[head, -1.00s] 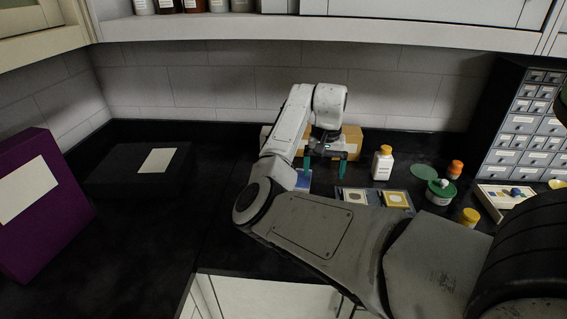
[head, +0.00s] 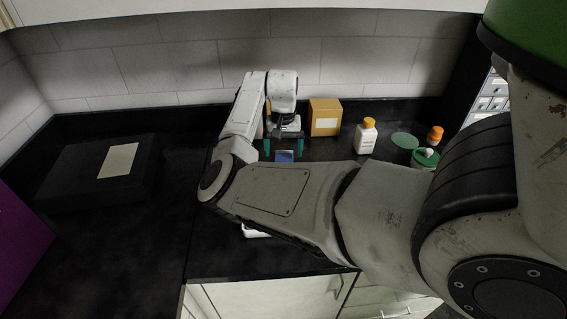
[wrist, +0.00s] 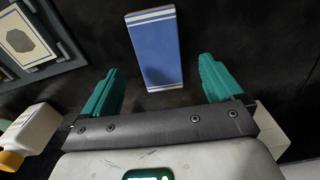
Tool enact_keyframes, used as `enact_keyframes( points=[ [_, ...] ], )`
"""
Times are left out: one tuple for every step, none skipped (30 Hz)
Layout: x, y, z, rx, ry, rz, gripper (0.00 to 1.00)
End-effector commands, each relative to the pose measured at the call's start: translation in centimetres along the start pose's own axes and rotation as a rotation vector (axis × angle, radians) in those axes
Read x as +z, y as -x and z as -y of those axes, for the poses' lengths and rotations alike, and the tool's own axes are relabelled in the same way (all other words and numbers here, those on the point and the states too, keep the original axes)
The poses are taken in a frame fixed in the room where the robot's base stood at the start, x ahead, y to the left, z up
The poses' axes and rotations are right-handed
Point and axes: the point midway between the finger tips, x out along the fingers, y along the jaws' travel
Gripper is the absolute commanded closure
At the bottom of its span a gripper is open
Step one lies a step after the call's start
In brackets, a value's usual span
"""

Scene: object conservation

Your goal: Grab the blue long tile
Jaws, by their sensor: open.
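The blue long tile (wrist: 155,50) lies on the dark counter in the wrist view, with pale stripes across both ends. It stands nearly upright in the picture, ahead of and between the two teal fingers. My gripper (wrist: 160,64) is open and empty. In the head view the tile (head: 284,156) shows as a small blue patch just below my gripper (head: 283,149), partly hidden by my arm. I cannot tell the exact height of the fingers above the tile.
A tray with framed cards (wrist: 35,45) lies left of the tile in the wrist view. A yellow-capped white bottle (head: 366,137), an orange-yellow box (head: 326,118) and a green-lidded jar (head: 425,158) stand to the right. A black box (head: 90,172) lies left.

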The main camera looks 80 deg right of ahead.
Motion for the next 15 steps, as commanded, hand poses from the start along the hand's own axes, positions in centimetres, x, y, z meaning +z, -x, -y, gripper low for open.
enact_keyframes(
  points=[
    [0.0, -0.5, 0.0, -0.001, 0.001, 0.005, 0.06],
    [-0.1, -0.9, -0.1, -0.001, 0.001, 0.005, 0.06],
    [-0.2, -1.5, -0.1, -0.001, 0.001, 0.005, 0.06],
    [-0.2, -2.0, -0.1, -0.001, 0.001, 0.005, 0.06],
    [-0.3, -2.4, -0.1, -0.002, 0.001, 0.005, 0.06],
    [-0.3, -3.0, -0.1, -0.001, 0.001, 0.004, 0.06],
    [-0.3, -3.4, -0.1, -0.001, 0.0, 0.004, 0.06],
    [-0.3, -3.7, -0.1, -0.001, 0.0, 0.003, 0.06],
    [-0.3, -4.1, -0.1, -0.001, 0.0, 0.003, 0.06],
    [-0.3, -4.3, -0.1, -0.001, 0.0, 0.003, 0.06],
    [-0.3, -4.4, -0.1, -0.001, 0.0, 0.003, 0.06],
    [-0.3, -4.5, -0.1, -0.001, -0.001, 0.002, 0.06],
    [-0.3, -4.6, -0.1, -0.001, -0.001, 0.001, 0.06],
    [-0.3, -4.6, -0.1, -0.001, -0.001, 0.001, 0.06],
    [-0.4, -4.6, -0.1, -0.001, -0.001, 0.001, 0.06]
  ],
)
